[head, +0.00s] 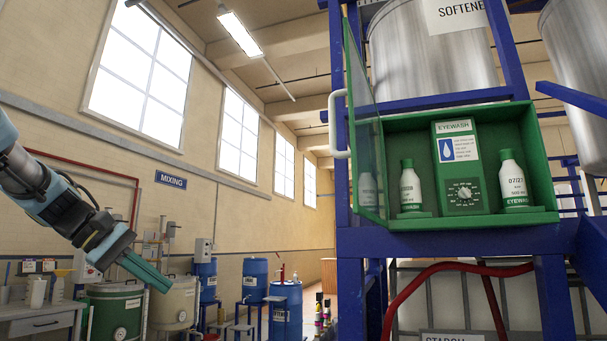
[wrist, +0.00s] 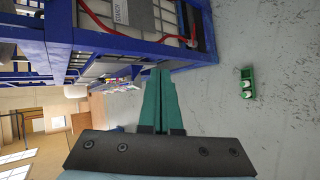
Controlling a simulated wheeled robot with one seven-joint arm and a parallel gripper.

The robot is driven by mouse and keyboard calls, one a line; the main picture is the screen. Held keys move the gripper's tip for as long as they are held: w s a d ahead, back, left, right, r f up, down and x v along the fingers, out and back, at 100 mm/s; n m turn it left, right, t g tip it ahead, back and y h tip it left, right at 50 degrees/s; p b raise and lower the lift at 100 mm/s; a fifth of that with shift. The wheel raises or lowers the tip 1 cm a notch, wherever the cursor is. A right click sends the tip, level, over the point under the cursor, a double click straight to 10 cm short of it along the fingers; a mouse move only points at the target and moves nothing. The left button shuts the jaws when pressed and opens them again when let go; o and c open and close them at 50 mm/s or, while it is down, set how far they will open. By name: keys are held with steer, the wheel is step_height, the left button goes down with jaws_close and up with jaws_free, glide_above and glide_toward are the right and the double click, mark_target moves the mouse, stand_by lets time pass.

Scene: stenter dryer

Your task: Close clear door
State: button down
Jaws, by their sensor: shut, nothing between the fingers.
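The clear door (head: 363,95) has a green frame and stands open, swung out from the left side of the green eyewash cabinet (head: 400,126). Its white handle (head: 338,125) is on the door's outer left side. The cabinet holds two white bottles with green caps and a green box with a dial. My gripper (head: 160,284) is at the lower left of the head view, well apart from the door, shut and empty. In the wrist view my gripper (wrist: 160,72) points toward the blue frame; the door cannot be made out there.
A blue rack (head: 352,262) carries the cabinet and steel tanks. A red hose (head: 395,297) curves below the cabinet. Blue drums (head: 285,305) and a green drum (head: 113,311) stand along the left wall. In the wrist view, a small green holder (wrist: 247,82) sits on open grey floor.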

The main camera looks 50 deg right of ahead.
steer(key=s+d+r+m+g+h, duration=0.1)
steer(key=s+d+r+m+g, duration=0.2)
steer(key=r, duration=0.4)
steer(key=s+d+r+m+g, duration=0.1)
steer(key=s+d+r+g, duration=0.15)
steer(key=s+r, duration=0.35)
steer(key=s+a+r+m+g+y+b, duration=0.1)
steer(key=s+r+m+g+y, duration=0.2)
steer(key=r, duration=0.4)
steer(key=s+a+r+m+g, duration=0.2)
steer(key=s+r+m+g, duration=0.15)
steer(key=r, duration=0.25)
steer(key=p+x, duration=0.3)
steer(key=x, duration=1.2)
steer(key=shift+m, duration=0.35)
steer(key=shift+s+a, duration=0.1)
steer(key=shift+s, duration=0.05)
